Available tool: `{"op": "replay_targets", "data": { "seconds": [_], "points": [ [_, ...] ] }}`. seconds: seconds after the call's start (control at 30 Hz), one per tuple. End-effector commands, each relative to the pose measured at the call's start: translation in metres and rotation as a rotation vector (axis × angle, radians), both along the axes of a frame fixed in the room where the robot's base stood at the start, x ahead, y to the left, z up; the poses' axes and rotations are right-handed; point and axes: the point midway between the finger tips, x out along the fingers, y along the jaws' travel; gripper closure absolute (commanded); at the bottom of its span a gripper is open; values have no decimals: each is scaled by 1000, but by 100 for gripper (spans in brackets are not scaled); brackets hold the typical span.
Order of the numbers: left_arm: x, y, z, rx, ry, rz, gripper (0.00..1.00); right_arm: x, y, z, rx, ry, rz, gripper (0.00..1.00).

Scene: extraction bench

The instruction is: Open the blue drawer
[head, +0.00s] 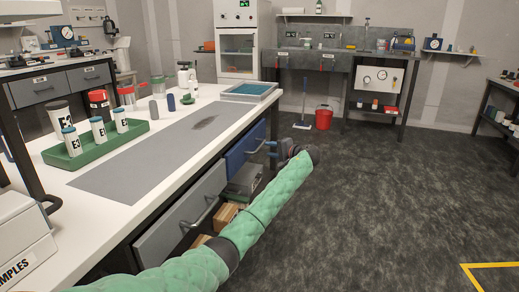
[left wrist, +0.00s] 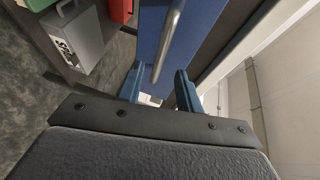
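The blue drawer (head: 238,154) is under the far end of the white bench, its front about in line with the bench edge, so it looks shut. Its metal bar handle (left wrist: 169,40) shows in the left wrist view against the blue front (left wrist: 196,22). My left gripper (head: 268,148) is just in front of the drawer at handle height. In the left wrist view its two blue fingers (left wrist: 159,88) are apart, with the near end of the handle lying between their tips. Whether they touch the bar I cannot tell. My right gripper is not in view.
A grey drawer (head: 178,220) with its own handle is nearer on the same bench. Boxes (head: 228,212) sit on a shelf below. A green tray (head: 100,146) of labelled jars and a blue tray (head: 248,91) stand on top. The floor (head: 400,190) to the right is clear.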

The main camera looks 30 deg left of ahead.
Motion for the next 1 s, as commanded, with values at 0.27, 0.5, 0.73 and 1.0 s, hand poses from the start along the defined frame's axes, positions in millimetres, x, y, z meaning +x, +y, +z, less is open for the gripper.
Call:
{"op": "replay_targets", "data": {
  "seconds": [0.27,0.5,0.73,1.0],
  "points": [
    [5,34,-8,0,0,2,64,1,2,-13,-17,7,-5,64],
    [10,64,-13,0,-1,1,64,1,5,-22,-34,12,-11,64],
    [12,70,-13,-1,-1,-1,64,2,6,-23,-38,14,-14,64],
    [11,70,-13,-1,-1,0,96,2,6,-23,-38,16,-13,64]
  ]
}}
